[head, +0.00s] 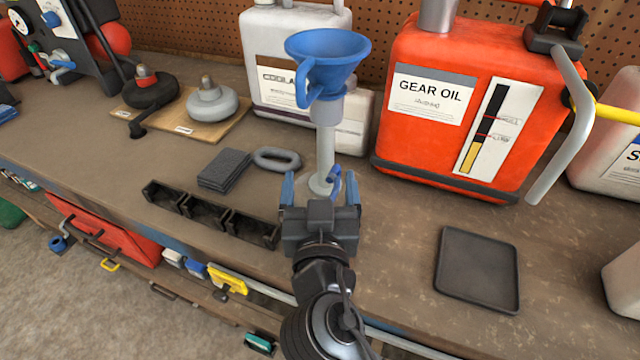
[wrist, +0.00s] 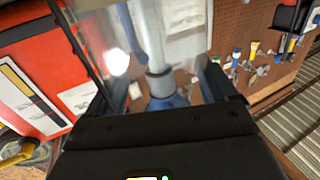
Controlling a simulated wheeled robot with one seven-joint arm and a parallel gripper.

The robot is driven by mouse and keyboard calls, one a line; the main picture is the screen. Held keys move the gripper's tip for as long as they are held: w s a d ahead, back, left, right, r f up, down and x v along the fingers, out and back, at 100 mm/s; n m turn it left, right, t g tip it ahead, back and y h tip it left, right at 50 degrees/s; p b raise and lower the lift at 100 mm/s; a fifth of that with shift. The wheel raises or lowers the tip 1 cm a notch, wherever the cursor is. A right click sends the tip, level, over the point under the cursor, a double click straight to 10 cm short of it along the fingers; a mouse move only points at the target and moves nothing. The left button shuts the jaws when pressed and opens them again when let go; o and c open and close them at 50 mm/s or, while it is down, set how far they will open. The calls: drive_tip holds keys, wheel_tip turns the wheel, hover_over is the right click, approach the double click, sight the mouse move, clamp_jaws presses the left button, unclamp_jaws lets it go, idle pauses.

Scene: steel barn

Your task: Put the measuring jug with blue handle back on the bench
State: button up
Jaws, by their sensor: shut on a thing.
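The measuring jug shows in the head view mainly as a small blue handle (head: 335,181) at my gripper (head: 320,186). My gripper is shut on the jug, its blue fingers on either side. In the wrist view the clear wall of the jug (wrist: 112,62) fills the upper left, with a bright glare spot. Its clear body is hard to make out in the head view, and I cannot tell whether its base touches the bench. The bench (head: 400,215) is a worn brown top under and around my gripper.
A blue funnel (head: 326,47) on a grey stem stands just beyond my gripper. The orange gear oil can (head: 430,150) stands right of it, the white coolant can (head: 262,75) behind. A flat black tray (head: 477,290) lies right; a black divided holder (head: 208,213) lies left, near the edge.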

drive_tip(key=shift+f, duration=0.15)
drive_tip(key=o, duration=1.4)
drive_tip(key=shift+s+r, duration=0.15)
drive_tip(key=shift+r, duration=0.05)
drive_tip(key=s+b, duration=0.3)
drive_tip(key=s, duration=0.8)
drive_tip(key=shift+s+d, duration=0.3)
drive_tip(key=shift+s, duration=0.1)
drive_tip(key=shift+s, duration=0.1)
